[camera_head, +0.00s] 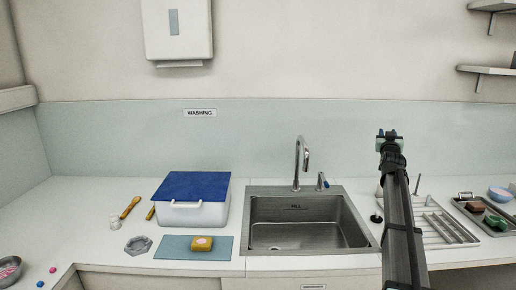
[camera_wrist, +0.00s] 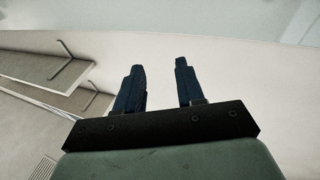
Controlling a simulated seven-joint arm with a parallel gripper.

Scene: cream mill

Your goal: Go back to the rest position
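My gripper (camera_head: 387,134) is raised high to the right of the sink, in front of the back wall panel, with my arm rising from the lower right of the head view. In the wrist view my gripper (camera_wrist: 161,82) shows two dark blue fingers standing apart. Nothing is between them. It is clear of the counter and touches nothing that I can see.
Below are the sink (camera_head: 308,221) with its tap (camera_head: 300,160) and a drying rack (camera_head: 440,228). Wall shelves (camera_head: 487,70) are at upper right.

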